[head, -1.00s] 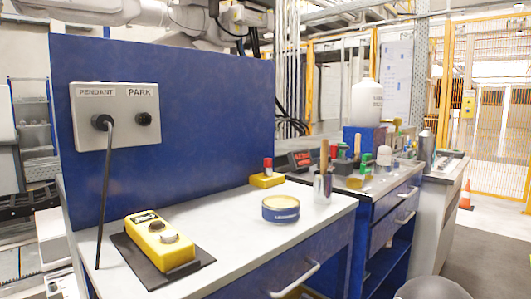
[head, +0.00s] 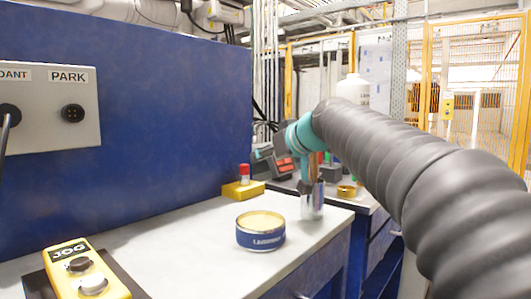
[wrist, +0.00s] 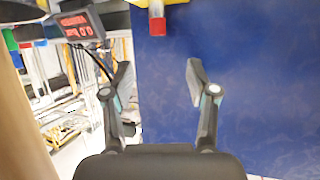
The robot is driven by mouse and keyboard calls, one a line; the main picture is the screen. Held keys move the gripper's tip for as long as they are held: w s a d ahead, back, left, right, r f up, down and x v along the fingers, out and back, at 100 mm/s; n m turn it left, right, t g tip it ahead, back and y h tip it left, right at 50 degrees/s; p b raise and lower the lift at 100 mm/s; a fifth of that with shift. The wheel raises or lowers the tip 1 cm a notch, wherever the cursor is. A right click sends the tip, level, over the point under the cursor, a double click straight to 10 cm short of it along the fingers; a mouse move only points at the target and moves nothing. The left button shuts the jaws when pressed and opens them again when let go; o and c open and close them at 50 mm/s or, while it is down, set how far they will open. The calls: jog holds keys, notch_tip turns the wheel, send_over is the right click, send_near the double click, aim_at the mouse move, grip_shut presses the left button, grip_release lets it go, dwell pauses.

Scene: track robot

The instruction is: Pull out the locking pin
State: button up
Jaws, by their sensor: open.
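A small pin with a red top and pale lower part (head: 244,171) stands upright in a yellow block (head: 240,190) at the back of the white bench, by the blue panel. I take it to be the locking pin.
A blue and yellow tin (head: 261,231) and a metal cup (head: 312,200) stand on the bench. A yellow JOG pendant (head: 85,272) lies front left. A display with red digits (wrist: 75,26) is at the wrist view's upper left. The blue panel (head: 130,110) rises behind.

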aim_at(245, 165)
jog(key=x, duration=0.4)
jog(key=p+x, duration=0.1)
jog(key=x, duration=0.4)
jog(key=p+x, duration=0.1)
jog(key=x, duration=0.4)
jog(key=shift+w+r, duration=0.3)
jog(key=shift+w, duration=0.1)
grip_shut()
jog(key=shift+r+p, duration=0.3)
jog(key=shift+r, duration=0.15)
jog(key=shift+r+p, duration=0.55)
jog(key=shift+r, duration=1.75)
